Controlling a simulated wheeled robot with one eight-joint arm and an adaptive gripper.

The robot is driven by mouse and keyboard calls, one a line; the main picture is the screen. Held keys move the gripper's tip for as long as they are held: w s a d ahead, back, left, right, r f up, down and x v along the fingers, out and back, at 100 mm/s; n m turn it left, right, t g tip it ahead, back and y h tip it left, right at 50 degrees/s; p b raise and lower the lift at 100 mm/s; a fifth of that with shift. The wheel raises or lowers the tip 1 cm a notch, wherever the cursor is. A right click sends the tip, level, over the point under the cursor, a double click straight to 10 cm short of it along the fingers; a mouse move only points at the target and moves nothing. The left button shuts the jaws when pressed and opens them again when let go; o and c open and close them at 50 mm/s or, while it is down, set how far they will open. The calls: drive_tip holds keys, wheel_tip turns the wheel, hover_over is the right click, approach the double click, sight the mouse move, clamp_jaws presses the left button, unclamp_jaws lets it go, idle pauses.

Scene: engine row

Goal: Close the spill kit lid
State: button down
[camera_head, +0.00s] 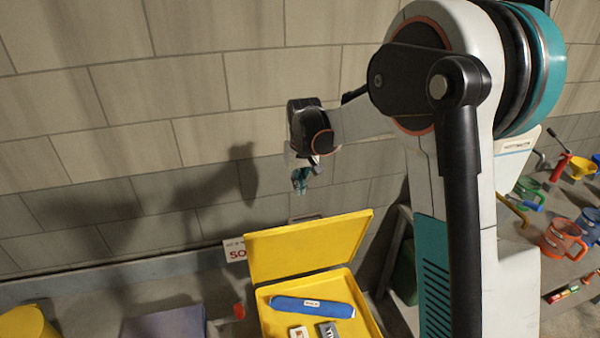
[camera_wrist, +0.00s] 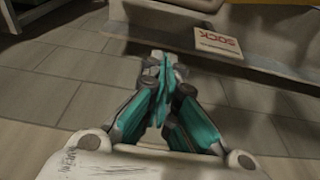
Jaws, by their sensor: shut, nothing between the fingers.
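The spill kit is a yellow case with its yellow lid (camera_head: 305,244) standing open, hinged at the back and tilted up. The yellow case body (camera_head: 371,323) holds a blue roll (camera_head: 312,307) and small white and grey items. My gripper (camera_head: 300,188) is shut and empty, above and behind the raised lid, near the wall and apart from the lid. In the wrist view my teal gripper fingers (camera_wrist: 163,65) are closed together. The lid is not seen in the wrist view.
A white sign (camera_head: 235,250) with red letters stands left of the lid, and also shows in the wrist view (camera_wrist: 218,42). A yellow object (camera_head: 25,326) is at lower left. Mugs (camera_head: 563,238), a yellow funnel (camera_head: 582,166) and tools lie at right. The tiled wall is close behind my gripper.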

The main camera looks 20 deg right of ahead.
drive_tip(key=s+f, duration=0.1)
drive_tip(key=f, duration=0.1)
drive_tip(key=s+f+p, duration=0.1)
drive_tip(key=s+f, duration=0.1)
drive_tip(key=shift+s+f, duration=0.1)
drive_tip(key=shift+s, duration=0.1)
idle(0.4)
